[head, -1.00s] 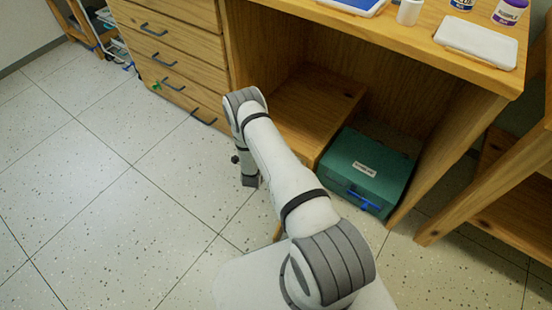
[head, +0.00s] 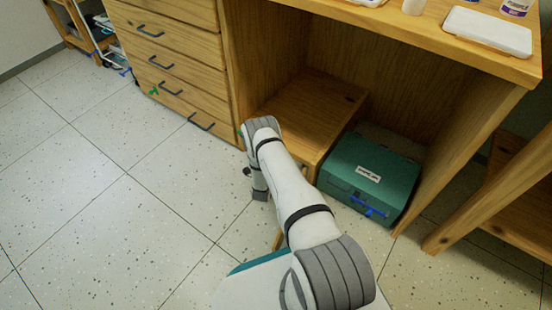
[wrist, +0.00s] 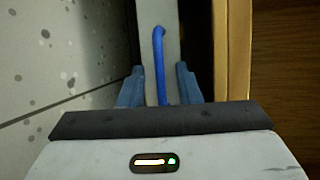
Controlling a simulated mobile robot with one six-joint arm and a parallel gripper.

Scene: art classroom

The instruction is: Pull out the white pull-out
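In the wrist view a narrow white or pale grey panel (wrist: 170,14), apparently the white pull-out's front, runs up the middle. A bent blue handle (wrist: 158,60) is on it. My gripper (wrist: 158,82) is open, with one blue-grey fingertip on each side of the handle. A gap shows between each finger and the handle, and I cannot tell how deep the fingers reach. In the head view my gripper is low by the desk, mostly hidden by my arm. I cannot make out the white pull-out there.
A wooden desk (head: 440,47) has a drawer column (head: 170,50) with dark handles at left. Under it sit a wooden box (head: 310,100) and a green case (head: 370,178) with a blue handle. Wooden furniture (head: 500,215) stands at right. Speckled floor (head: 90,200) is clear at left.

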